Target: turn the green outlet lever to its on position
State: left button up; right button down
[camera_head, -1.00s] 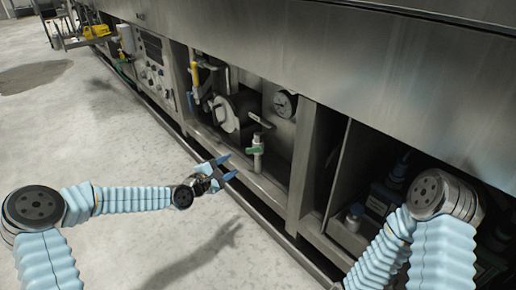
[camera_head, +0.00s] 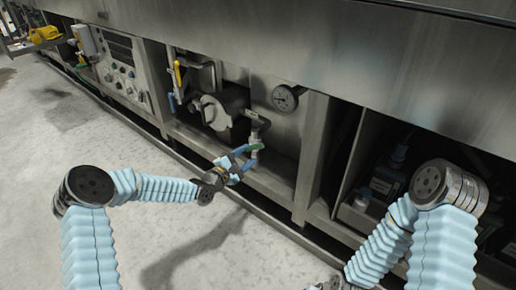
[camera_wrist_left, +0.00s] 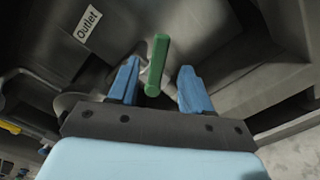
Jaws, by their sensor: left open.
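The green outlet lever (camera_head: 254,147) sits on a pale valve pipe low in the open bay of the steel machine. In the left wrist view, the lever (camera_wrist_left: 157,65) stands as a green bar between my two blue fingers, with a gap on each side. My left gripper (camera_head: 242,159) is open, with its fingertips around the lever in the head view; it also shows in the left wrist view (camera_wrist_left: 153,85). I cannot tell whether a finger touches the lever. An "Outlet" label (camera_wrist_left: 88,25) is at upper left there.
A round gauge (camera_head: 285,98) and a grey cylindrical housing (camera_head: 217,108) are close behind the valve. A yellow lever (camera_head: 177,74) is to the left. A steel post (camera_head: 313,160) divides off a bay with containers (camera_head: 387,178). The floor at left is clear.

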aim_at(258, 147)
pick_arm(q)
jog(key=x, duration=0.6)
jog(key=shift+w+d, duration=0.2)
jog(key=shift+w, duration=0.1)
jog(key=shift+c, duration=0.5)
grip_shut()
